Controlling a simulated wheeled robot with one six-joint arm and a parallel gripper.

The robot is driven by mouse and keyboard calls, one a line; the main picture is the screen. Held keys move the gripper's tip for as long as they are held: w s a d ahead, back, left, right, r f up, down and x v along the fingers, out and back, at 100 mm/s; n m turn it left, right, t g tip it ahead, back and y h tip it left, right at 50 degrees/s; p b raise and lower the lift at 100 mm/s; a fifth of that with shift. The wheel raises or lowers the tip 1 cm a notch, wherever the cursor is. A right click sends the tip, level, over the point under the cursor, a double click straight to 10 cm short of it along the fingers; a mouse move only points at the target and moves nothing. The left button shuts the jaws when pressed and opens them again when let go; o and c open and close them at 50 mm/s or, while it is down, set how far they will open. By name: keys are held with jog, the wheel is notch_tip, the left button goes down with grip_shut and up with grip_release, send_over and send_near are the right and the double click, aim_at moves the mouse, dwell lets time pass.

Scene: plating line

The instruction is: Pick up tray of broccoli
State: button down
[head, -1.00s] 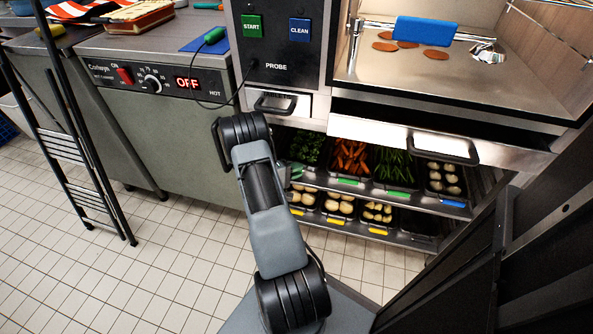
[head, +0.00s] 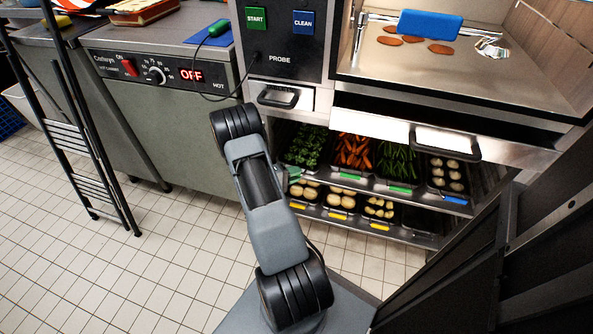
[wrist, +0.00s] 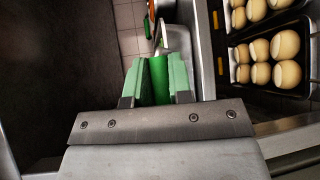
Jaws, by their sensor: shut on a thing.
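The tray of broccoli (head: 309,171) is a dark tray of green florets at the left end of the upper shelf in the head view. My arm partly covers the area beside it. My gripper (wrist: 158,82) has green finger pads and shows in the wrist view. It is shut on a green handle-like thing (wrist: 159,78), with a pale, thin strip (wrist: 158,38) extending beyond it. What this thing is I cannot tell for sure. In the head view, the gripper is mostly hidden behind my arm, near the front of the shelves. The broccoli is not clearly visible in the wrist view.
Trays of carrots (head: 354,151), green beans (head: 397,160) and pale round pieces (head: 446,175) share the upper shelf. Trays with yellow labels are on the lower shelf. A drawer handle (head: 445,147) juts out above. A black ladder (head: 88,150) stands left on open tiled floor.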

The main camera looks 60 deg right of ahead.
jog(key=shift+s+a, duration=0.1)
jog(key=shift+a, duration=0.3)
jog(key=c, duration=0.9)
grip_release()
jog(key=shift+c, duration=0.2)
jog(key=p+v, duration=0.2)
jog(key=v, duration=1.2)
jog(key=shift+d, duration=0.1)
